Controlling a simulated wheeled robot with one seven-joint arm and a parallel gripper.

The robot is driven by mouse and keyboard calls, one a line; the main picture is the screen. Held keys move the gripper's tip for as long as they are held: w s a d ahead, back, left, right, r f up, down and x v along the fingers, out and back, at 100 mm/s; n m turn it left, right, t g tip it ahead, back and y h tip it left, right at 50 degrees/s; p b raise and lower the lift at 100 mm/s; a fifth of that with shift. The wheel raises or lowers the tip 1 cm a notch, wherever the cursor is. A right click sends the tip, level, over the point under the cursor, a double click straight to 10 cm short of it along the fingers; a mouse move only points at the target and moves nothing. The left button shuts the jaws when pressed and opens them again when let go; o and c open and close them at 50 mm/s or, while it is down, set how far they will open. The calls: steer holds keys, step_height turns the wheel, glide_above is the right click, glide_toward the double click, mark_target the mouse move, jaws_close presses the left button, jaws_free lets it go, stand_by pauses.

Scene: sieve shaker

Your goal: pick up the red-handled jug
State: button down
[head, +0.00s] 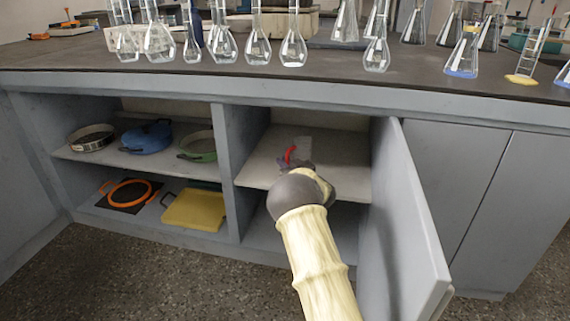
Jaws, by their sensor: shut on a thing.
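The red-handled jug (290,154) is inside the right cabinet compartment, over its upper shelf. Its red handle and a pale, clear-looking body show just beyond the end of my arm. My gripper (296,165) reaches into the compartment at the handle and is shut on the jug. My own wrist hides the fingers and the lower part of the jug. I cannot tell whether the jug touches the shelf.
An open cabinet door (405,220) stands right of my arm. A divider (222,170) separates the left shelves, which hold a blue pan (147,138), a yellow tray (194,209) and other pans. Glass flasks (293,45) line the countertop (200,75) above.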

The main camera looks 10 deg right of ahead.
step_height(320, 180, up, 10)
steer(key=p, duration=0.6)
steer(key=shift+f, duration=0.25)
stand_by(0.8)
